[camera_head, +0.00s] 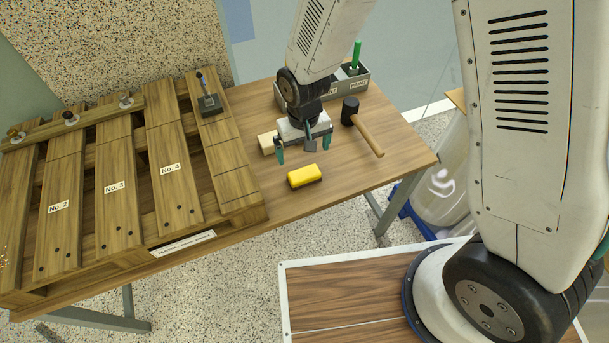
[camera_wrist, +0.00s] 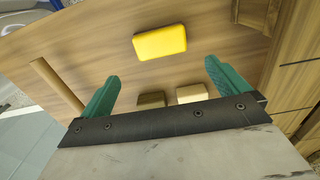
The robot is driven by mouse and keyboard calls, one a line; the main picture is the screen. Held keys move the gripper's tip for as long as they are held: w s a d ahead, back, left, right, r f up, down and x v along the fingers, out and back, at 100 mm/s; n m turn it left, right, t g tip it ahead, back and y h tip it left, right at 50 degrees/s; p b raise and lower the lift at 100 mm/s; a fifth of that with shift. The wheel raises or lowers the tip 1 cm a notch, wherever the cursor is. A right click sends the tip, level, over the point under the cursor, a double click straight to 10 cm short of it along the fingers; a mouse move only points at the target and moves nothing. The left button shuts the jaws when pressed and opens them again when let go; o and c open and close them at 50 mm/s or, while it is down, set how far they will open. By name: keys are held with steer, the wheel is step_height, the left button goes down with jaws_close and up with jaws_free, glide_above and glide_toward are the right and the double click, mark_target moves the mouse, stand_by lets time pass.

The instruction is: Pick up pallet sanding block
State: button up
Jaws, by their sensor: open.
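No block carries a label that I can read, so I cannot tell for certain which is the sanding block. A yellow block (camera_head: 304,177) lies on the table in front of my gripper (camera_head: 304,151); it also shows in the wrist view (camera_wrist: 160,42), beyond the fingertips. A pale wooden block (camera_head: 266,143) lies left of my gripper, partly hidden, and shows in the wrist view (camera_wrist: 192,93). A darker block (camera_wrist: 150,100) sits beside it, between the lines of the fingers. My gripper also shows in the wrist view (camera_wrist: 161,72), its green fingers apart and empty.
A mallet (camera_head: 366,133) lies right of my gripper. A grey bin (camera_head: 347,88) with a green-handled tool stands behind. A wooden pallet (camera_head: 120,190) with numbered slats and a dark-based tool (camera_head: 209,104) fills the left.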

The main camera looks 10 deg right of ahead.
glide_above(304, 173)
steer(key=f, duration=0.4)
steer(key=shift+w+a+f, duration=0.15)
steer(key=shift+w+a, duration=0.15)
steer(key=shift+a, duration=0.1)
steer(key=f, duration=0.5)
steer(key=shift+s+d+f, duration=0.25)
steer(key=shift+d+f, duration=0.05)
steer(key=shift+d, duration=0.1)
steer(key=c, duration=0.9)
